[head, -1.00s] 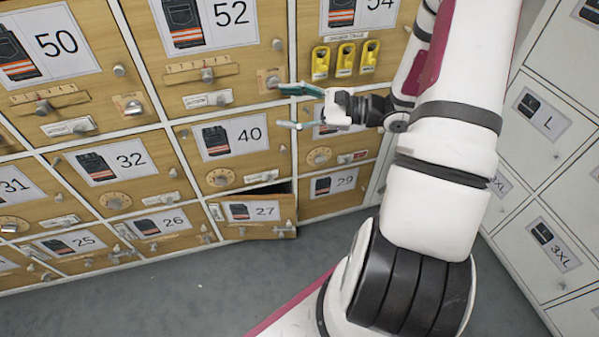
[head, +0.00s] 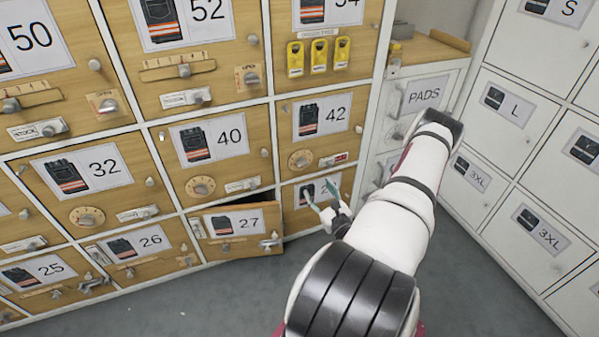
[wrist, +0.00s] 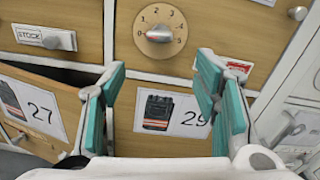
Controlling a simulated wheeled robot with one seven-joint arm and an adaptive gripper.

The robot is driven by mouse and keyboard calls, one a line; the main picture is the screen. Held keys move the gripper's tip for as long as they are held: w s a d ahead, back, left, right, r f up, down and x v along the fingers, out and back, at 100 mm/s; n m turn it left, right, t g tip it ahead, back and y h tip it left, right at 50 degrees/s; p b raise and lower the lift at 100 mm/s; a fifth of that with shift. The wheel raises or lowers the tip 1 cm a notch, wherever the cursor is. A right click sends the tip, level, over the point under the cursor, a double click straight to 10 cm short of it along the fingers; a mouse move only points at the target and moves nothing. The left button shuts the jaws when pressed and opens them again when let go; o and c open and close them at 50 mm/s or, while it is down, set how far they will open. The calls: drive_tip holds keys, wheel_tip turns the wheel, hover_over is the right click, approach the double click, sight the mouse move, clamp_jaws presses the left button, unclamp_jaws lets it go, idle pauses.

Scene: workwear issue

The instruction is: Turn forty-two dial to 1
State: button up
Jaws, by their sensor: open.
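The forty-two dial (head: 300,159) is a round tan disc with a silver knob on the wooden door labelled 42 (head: 323,115). In the wrist view the dial (wrist: 160,27) stands at the top, above and beyond my fingertips, with small numbers around its rim. Its knob lies roughly level; I cannot tell which number it marks. My gripper (head: 322,190) has teal fingers spread wide with nothing between them. It is in front of the door labelled 29, just below the dial and apart from it. In the wrist view the gripper (wrist: 160,75) frames the 29 label.
Door 27 (head: 240,225) stands ajar left of my gripper. A red-and-white slider tag (head: 333,159) sits right of the dial. Other dials are on doors 40 (head: 200,187) and 32 (head: 87,217). White lockers (head: 500,150) stand to the right. The grey floor (head: 200,290) is clear.

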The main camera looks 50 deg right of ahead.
sight(302, 163)
drive_tip(key=b+x, duration=0.3)
drive_tip(key=x, duration=0.9)
drive_tip(key=shift+w+b, duration=0.35)
drive_tip(key=shift+w, duration=0.05)
drive_tip(key=shift+d, duration=0.15)
drive_tip(key=c, duration=1.1)
